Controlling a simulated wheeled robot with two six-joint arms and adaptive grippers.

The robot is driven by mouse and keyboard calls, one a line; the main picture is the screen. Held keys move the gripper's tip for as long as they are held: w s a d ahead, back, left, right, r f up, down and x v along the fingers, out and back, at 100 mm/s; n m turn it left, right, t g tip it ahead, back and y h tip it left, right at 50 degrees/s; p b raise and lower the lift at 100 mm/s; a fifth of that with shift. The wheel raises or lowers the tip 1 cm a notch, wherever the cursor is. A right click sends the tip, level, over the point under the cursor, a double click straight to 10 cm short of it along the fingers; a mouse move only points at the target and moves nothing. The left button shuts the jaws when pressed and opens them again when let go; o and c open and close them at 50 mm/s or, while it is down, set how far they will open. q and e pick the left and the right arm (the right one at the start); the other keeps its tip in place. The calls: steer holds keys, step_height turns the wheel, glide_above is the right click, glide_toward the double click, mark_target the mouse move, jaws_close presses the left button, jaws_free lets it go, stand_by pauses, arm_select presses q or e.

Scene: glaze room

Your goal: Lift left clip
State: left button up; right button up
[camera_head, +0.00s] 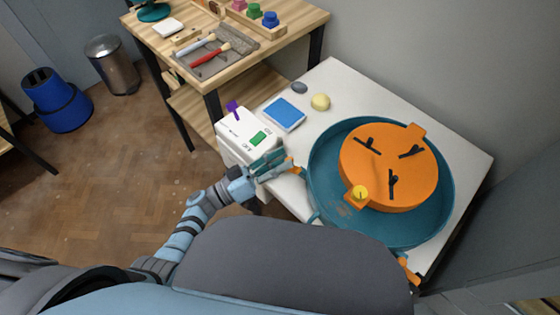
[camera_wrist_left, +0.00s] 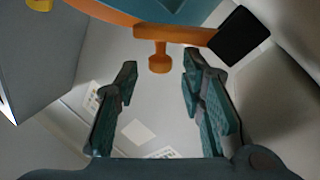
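The left clip (camera_head: 297,169) is a small orange piece at the left rim of a teal basin (camera_head: 330,205). In the left wrist view the left clip (camera_wrist_left: 160,48) shows as an orange bar with a knob. My left gripper (camera_head: 282,163) is open beside it; in the left wrist view my left gripper (camera_wrist_left: 160,68) has its fingers on either side of the knob, with gaps visible. A second orange clip (camera_head: 410,272) sits at the basin's lower right rim. An orange disc (camera_head: 390,165) with black parts lies in the basin. My right gripper is not in view.
The basin stands on a white table (camera_head: 335,85). A wooden bench (camera_head: 170,60) holds tools behind.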

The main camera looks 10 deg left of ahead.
arm_select(q)
steer(key=v, duration=1.2)
